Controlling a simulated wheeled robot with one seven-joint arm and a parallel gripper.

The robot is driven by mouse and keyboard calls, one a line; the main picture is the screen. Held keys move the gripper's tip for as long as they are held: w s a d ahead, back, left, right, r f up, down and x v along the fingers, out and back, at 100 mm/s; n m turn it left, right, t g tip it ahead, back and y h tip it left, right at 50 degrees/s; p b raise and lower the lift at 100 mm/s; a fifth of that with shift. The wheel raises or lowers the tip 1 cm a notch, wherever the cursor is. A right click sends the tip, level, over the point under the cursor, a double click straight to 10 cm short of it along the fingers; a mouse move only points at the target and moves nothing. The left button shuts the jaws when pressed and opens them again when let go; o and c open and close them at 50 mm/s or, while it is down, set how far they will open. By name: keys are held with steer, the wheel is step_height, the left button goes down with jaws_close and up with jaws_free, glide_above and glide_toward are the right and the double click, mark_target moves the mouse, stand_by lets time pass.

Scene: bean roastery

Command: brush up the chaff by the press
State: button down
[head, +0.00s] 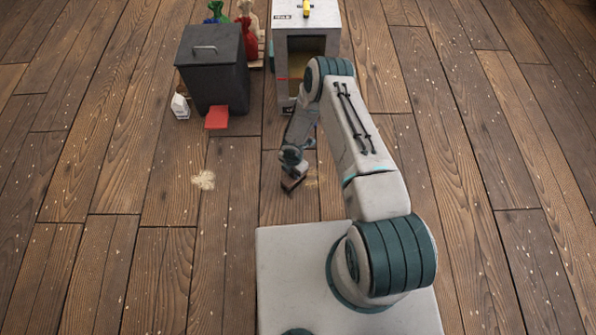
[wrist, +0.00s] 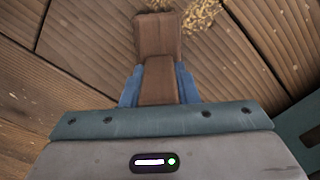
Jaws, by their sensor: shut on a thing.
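My gripper (head: 293,168) reaches low over the floor in the head view. It is shut on a brown wooden brush (wrist: 157,45); the blue fingers of the gripper (wrist: 158,82) close on its narrow handle in the wrist view. The brush also shows in the head view (head: 290,184), near the floor; whether it touches is unclear. Bristles are not visible. Pale chaff (wrist: 202,14) lies right beside the brush head, and it also shows in the head view (head: 312,182). Another chaff patch (head: 203,180) lies farther left. A tall grey machine (head: 333,42), perhaps the press, stands beyond, partly behind my arm.
A dark lidded bin (head: 212,68) with a red pedal (head: 217,118) stands left of the machine. A small white bag (head: 180,106) sits beside it. Coloured sacks (head: 246,35) stand on a pallet behind. The plank floor (head: 110,190) at left is mostly clear.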

step_height(320, 180, up, 4)
steer(key=shift+d+r+p, duration=0.15)
steer(key=shift+p, duration=0.25)
steer(key=shift+r+p, duration=1.35)
steer(key=shift+r, duration=1)
